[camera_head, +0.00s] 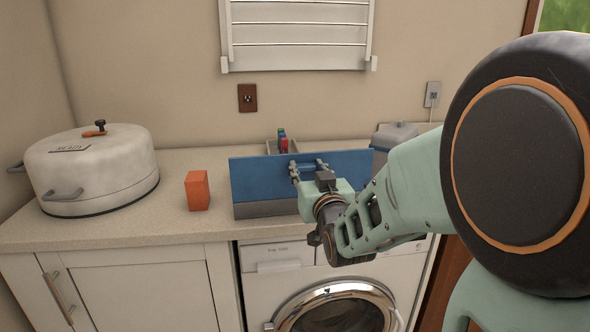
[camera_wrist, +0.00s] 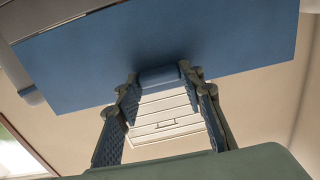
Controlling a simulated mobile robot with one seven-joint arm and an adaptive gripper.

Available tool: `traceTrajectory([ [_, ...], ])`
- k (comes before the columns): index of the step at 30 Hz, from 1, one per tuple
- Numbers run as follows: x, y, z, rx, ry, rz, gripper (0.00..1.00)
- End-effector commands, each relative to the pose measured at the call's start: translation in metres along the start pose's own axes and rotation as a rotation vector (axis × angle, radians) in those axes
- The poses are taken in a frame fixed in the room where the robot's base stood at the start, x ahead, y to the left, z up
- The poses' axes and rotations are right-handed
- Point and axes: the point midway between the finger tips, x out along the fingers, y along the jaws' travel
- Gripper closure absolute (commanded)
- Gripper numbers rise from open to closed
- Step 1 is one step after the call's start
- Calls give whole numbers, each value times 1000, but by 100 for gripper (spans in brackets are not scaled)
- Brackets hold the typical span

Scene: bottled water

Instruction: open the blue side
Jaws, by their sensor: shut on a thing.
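The blue side (camera_head: 258,178) is a wide flat panel standing upright along the front of a grey box (camera_head: 265,209) on the counter. In the wrist view the blue side (camera_wrist: 190,40) fills the upper part, with a short blue tab (camera_wrist: 165,76) sticking out at its lower middle. My gripper (camera_head: 308,168) is at the panel's upper middle in the head view. In the wrist view my gripper (camera_wrist: 165,82) has its two fingertips on either side of the tab, shut on it. The right part of the panel is partly behind my arm.
An orange block (camera_head: 197,190) and a white lidded cooker (camera_head: 95,172) stand to the left. Small coloured items (camera_head: 283,141) show behind the panel. A grey lidded container (camera_head: 397,136) is at the right. The counter between block and cooker is clear.

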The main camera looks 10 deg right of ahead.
Motion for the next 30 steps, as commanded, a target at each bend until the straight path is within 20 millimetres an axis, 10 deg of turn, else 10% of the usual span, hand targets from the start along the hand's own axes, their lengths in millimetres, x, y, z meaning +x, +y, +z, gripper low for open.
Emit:
traceTrajectory([
  [30,38,-1,-20,0,-379,-2,100],
])
